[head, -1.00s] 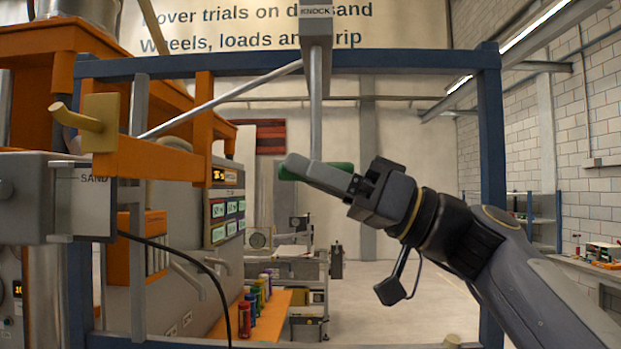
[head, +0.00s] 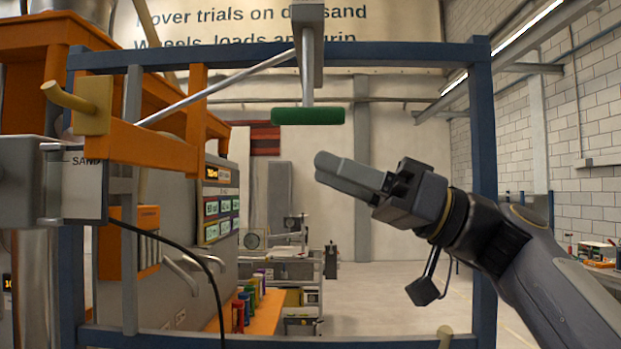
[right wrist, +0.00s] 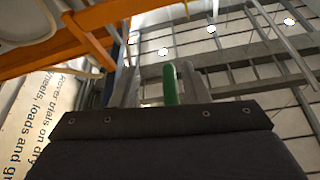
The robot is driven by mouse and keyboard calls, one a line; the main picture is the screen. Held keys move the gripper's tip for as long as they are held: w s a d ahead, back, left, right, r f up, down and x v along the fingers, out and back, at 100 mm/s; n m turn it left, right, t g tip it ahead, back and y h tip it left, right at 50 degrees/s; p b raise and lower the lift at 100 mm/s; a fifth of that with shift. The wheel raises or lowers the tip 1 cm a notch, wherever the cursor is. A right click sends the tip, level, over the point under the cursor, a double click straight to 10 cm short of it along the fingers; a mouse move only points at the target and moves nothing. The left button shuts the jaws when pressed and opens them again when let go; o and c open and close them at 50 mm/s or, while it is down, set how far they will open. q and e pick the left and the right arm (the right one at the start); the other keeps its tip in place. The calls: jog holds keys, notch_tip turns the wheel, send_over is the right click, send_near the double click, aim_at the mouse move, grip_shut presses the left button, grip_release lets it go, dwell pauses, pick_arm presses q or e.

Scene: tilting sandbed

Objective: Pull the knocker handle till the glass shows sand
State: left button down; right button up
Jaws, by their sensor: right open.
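The green knocker handle (head: 307,116) is a crossbar at the foot of a short grey rod, under a grey housing at the top middle in the head view. My right gripper (head: 326,168) is below it and slightly right, apart from it, with nothing held. In the right wrist view the handle (right wrist: 171,85) shows between the two spread fingers (right wrist: 160,88), beyond them. The box marked SAND (head: 85,190) is at the left; its pane looks plain grey, with no sand clearly visible. My left gripper is not in view.
A blue frame (head: 484,200) surrounds the working space. An orange beam with a tan peg (head: 90,103) juts in at the upper left. A black cable (head: 215,275) hangs below the box. Colored bottles (head: 245,303) stand lower down. Space around the handle is clear.

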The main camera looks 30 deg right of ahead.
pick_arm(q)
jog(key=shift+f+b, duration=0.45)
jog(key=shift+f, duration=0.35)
pick_arm(e)
jog(key=shift+v, duration=1.75)
